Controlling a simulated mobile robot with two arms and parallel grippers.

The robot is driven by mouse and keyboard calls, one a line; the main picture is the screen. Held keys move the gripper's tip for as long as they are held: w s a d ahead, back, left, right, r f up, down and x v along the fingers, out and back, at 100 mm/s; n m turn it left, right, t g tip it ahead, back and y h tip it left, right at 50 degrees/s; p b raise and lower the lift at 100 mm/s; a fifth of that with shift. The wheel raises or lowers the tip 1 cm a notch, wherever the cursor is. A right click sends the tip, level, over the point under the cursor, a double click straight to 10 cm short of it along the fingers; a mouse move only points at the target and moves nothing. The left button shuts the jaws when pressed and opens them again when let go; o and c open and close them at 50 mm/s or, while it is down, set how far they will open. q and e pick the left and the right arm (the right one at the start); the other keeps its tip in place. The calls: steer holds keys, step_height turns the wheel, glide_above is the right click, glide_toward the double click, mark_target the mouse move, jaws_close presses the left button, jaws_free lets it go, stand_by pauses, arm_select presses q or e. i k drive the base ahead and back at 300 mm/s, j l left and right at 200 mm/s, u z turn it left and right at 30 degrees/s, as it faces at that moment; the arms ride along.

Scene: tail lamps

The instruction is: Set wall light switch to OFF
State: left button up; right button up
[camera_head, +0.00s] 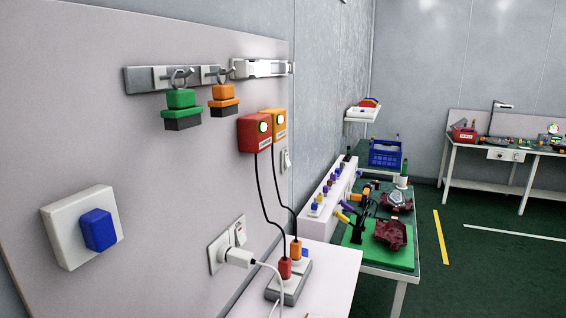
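A square white switch plate (60,236) with a blue rocker (98,230) is on the pale wall panel at the near left. The blue rocker stands out from the plate; I cannot tell from this angle whether it is on or off. A smaller white switch (286,160) is on the panel's far edge, below the orange box; its position is too small to read. Neither of my grippers is in view, and nothing covers the blue rocker.
A wall socket (228,245) holds a white plug whose cable leads down. Red (255,132) and orange (279,124) boxes have black cords running to a power strip (289,284). Green and orange blocks hang from a rail (150,79). Workbenches stand right; green floor lies between.

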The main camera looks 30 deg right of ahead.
mark_target(287, 162)
steer(key=i+l, duration=0.1)
steer(key=l, duration=0.45)
steer(key=i+l, duration=0.1)
steer(key=l, duration=0.45)
steer(key=i+l+u, duration=0.1)
steer(key=l, duration=0.45)
steer(key=i+l, duration=0.1)
steer(key=l, duration=0.45)
